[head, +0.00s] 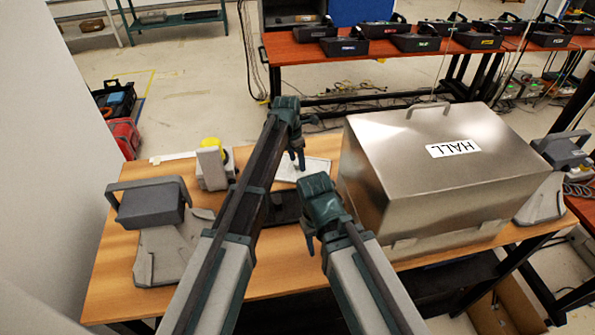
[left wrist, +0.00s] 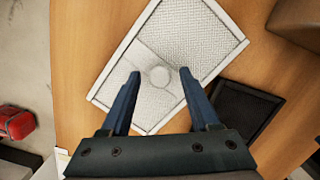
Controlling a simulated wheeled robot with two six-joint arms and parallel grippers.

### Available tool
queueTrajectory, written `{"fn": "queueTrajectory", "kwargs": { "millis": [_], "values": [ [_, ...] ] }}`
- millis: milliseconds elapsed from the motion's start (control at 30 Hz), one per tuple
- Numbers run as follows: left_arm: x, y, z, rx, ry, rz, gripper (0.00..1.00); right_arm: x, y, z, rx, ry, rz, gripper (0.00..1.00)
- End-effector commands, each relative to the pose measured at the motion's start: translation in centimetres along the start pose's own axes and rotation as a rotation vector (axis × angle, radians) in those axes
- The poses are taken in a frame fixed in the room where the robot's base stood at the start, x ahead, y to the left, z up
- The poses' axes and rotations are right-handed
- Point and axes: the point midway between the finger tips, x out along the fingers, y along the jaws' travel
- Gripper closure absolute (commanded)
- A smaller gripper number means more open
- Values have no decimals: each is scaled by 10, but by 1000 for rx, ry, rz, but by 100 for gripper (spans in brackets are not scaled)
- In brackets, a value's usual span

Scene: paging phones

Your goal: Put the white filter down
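The white filter (head: 318,168) is a pale framed mesh panel on the wooden table, beside the steel box. In the left wrist view the white filter (left wrist: 195,50) lies tilted in the picture, with a round knob at its middle. My left gripper (head: 297,164) is above it. In the left wrist view my left gripper (left wrist: 160,74) is open, its two fingers apart on either side of the knob, with nothing clamped. My right gripper (head: 309,240) hangs over the table's front part; its opening is unclear.
A black filter (left wrist: 245,110) lies close beside the white one. A large steel box (head: 400,185) labelled HALL stands to the right. A grey handled device (head: 150,205) and a small white device with a yellow roll (head: 212,165) stand left on the table (head: 110,270).

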Motion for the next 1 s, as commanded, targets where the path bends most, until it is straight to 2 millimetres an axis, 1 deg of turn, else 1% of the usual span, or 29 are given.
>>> {"fn": "queueTrajectory", "kwargs": {
  "millis": [33, 167, 200, 267, 300, 333, 767, 867, 1000],
  "values": [
    [0, 0, 0, 0, 0, 0, 49, 0, 0, 0, 0, 0, 0, 50],
    [0, 0, 0, 0, 0, 0, 73, 0, 0, 0, 0, 0, 0, 50],
    [0, 0, 0, 0, 0, 0, 80, 0, 0, 0, 0, 0, 0, 50],
    [0, 0, 0, 0, 0, 0, 91, 0, 0, 0, 0, 0, 0, 50],
    [0, 0, 0, 0, 0, 0, 98, 0, 0, 0, 0, 0, 0, 50],
    [0, 0, 0, 0, 0, 0, 100, 0, 0, 0, 0, 0, 0, 50],
    [-2, 0, 0, 0, 0, 0, 100, -2, 0, 0, 0, 0, 0, 50],
    [-7, 0, 1, 0, 0, 0, 100, -7, 1, 0, 0, 0, 0, 50],
    [-19, 0, 3, 0, 0, 0, 100, -19, 2, 1, -1, 0, 0, 50]
  ]
}}
